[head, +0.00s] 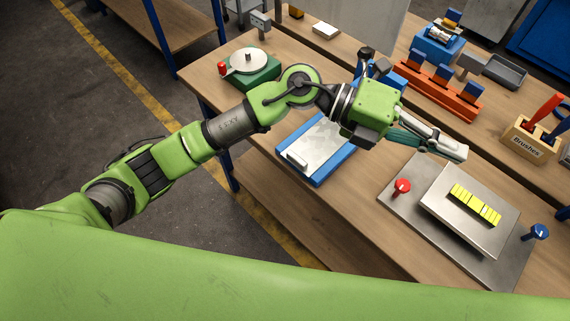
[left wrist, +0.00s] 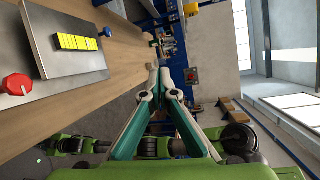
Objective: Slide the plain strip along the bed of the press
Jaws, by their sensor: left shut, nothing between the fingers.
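The press appears to be the blue-framed unit with a flat grey bed (head: 322,146), left of centre on the bench. A pale strip-like piece (head: 297,160) lies at the near left end of this bed; I cannot tell for sure that it is the plain strip. My arm and gripper body hide the far end of the press. My left gripper (head: 458,151) is shut and empty, right of the press and above the far edge of a grey plate. In the left wrist view its fingertips (left wrist: 163,82) meet. My right gripper is not in view.
The grey plate (head: 398,206) bears a raised block with a yellow segmented piece (head: 475,205), a red knob (head: 402,187) and a blue knob (head: 540,232). A green-based turntable (head: 248,66) stands far left. A brush holder (head: 524,140) and orange rack (head: 436,89) stand behind.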

